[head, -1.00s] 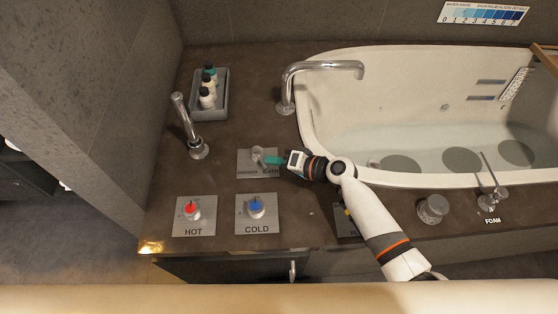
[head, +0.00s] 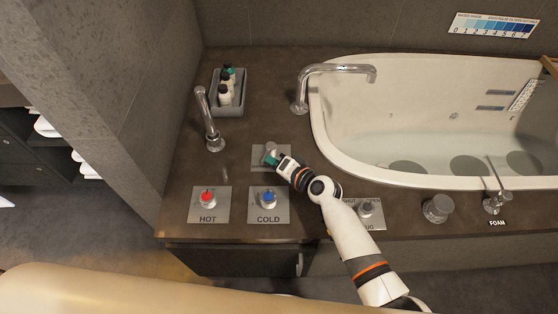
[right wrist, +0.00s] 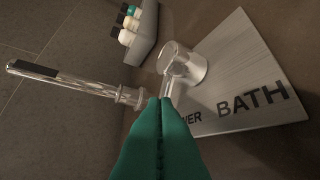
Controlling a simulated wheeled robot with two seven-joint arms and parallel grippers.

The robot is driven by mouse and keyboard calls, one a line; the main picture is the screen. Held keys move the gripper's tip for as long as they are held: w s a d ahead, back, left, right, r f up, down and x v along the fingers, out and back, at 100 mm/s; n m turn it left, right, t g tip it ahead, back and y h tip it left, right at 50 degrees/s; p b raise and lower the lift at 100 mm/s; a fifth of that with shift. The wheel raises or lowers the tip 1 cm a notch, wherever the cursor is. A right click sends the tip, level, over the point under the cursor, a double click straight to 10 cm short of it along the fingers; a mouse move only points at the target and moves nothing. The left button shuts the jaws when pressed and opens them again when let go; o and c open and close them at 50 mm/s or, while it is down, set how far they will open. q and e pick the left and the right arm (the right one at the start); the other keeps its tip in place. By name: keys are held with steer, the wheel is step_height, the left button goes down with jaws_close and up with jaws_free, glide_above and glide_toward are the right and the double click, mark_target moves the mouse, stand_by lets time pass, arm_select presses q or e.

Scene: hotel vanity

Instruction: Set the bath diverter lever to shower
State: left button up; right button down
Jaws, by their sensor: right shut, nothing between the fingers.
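The bath diverter is a round metal knob (head: 271,147) with a short lever, on a metal plate (head: 286,163) beside the tub. In the right wrist view the knob (right wrist: 186,64) stands above the lettering, and its lever (right wrist: 169,86) points down toward the word ending in "WER", left of "BATH". My right gripper (head: 268,160) has green fingers, shut and empty. In the wrist view its fingertips (right wrist: 160,102) are right at the lever and hide its end; I cannot tell whether they touch. The left gripper is not in view.
The HOT (head: 207,198) and COLD (head: 268,199) knobs are close in front. A curved tap (head: 208,120) stands left of the plate, with a bottle tray (head: 229,92) behind. The tub spout (head: 300,95) and tub (head: 330,150) are right. The PLUG control (head: 366,208) is near my forearm.

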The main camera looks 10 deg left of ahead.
steer(key=shift+s+a, duration=0.1)
steer(key=shift+a, duration=0.2)
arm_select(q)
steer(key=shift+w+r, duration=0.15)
arm_select(e)
steer(key=shift+s+a, duration=0.1)
steer(key=shift+a, duration=0.1)
